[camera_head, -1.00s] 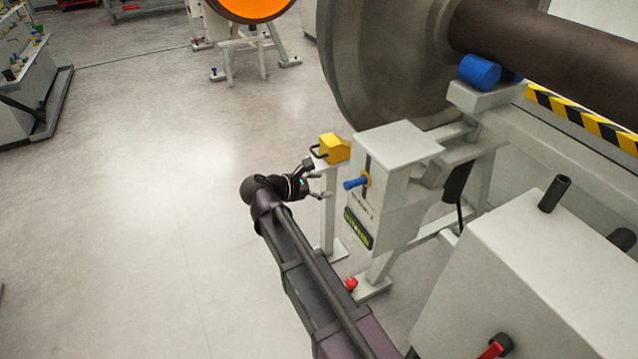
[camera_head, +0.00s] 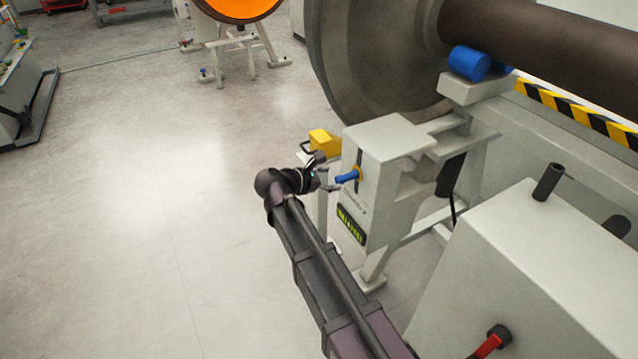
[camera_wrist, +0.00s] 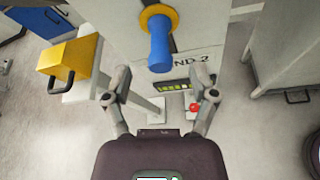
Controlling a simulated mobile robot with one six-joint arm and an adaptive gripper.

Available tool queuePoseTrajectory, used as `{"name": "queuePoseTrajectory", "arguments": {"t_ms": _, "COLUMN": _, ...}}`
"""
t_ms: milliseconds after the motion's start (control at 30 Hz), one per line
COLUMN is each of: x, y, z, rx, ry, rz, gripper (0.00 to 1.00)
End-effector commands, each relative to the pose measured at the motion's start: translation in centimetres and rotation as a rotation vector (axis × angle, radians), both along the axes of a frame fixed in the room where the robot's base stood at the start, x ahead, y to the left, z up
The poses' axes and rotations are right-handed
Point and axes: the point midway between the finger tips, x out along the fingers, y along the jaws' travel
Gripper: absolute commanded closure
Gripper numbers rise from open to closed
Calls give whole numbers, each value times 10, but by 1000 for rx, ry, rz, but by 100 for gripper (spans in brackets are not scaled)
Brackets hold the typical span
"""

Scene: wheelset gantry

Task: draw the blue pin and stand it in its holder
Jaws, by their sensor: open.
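The blue pin (camera_head: 347,176) sticks out of the side of a light grey stand box (camera_head: 392,140), seated in a yellow collar. In the wrist view the blue pin (camera_wrist: 160,48) points toward me from its yellow collar (camera_wrist: 158,17). My gripper (camera_head: 333,178) is open and empty, just short of the pin's free end. In the wrist view my gripper's fingers (camera_wrist: 160,88) are spread to both sides, with the pin ahead between them and untouched. A yellow block with a black handle (camera_head: 323,142) sits beside the stand; I cannot tell whether it is the holder.
A large wheel (camera_head: 365,70) and brown axle (camera_head: 540,45) stand behind the box, with a blue roller (camera_head: 468,63) under the axle. A grey cabinet (camera_head: 520,260) with a red-handled lever is at the lower right.

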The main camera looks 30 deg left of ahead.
Motion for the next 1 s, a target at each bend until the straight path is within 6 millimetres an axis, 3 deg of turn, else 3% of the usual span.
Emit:
{"name": "queuePoseTrajectory", "arguments": {"t_ms": 200, "x": 28, "y": -11, "z": -14, "rx": 0, "ry": 0, "rz": -1, "gripper": 25}}
{"name": "queuePoseTrajectory", "arguments": {"t_ms": 500, "x": 53, "y": -20, "z": -24, "rx": 1, "ry": 1, "rz": 1, "gripper": 25}}
{"name": "queuePoseTrajectory", "arguments": {"t_ms": 967, "x": 59, "y": -23, "z": -26, "rx": 0, "ry": 1, "rz": 4, "gripper": 25}}
{"name": "queuePoseTrajectory", "arguments": {"t_ms": 1000, "x": 59, "y": -23, "z": -26, "rx": 0, "ry": 1, "rz": 4, "gripper": 31}}
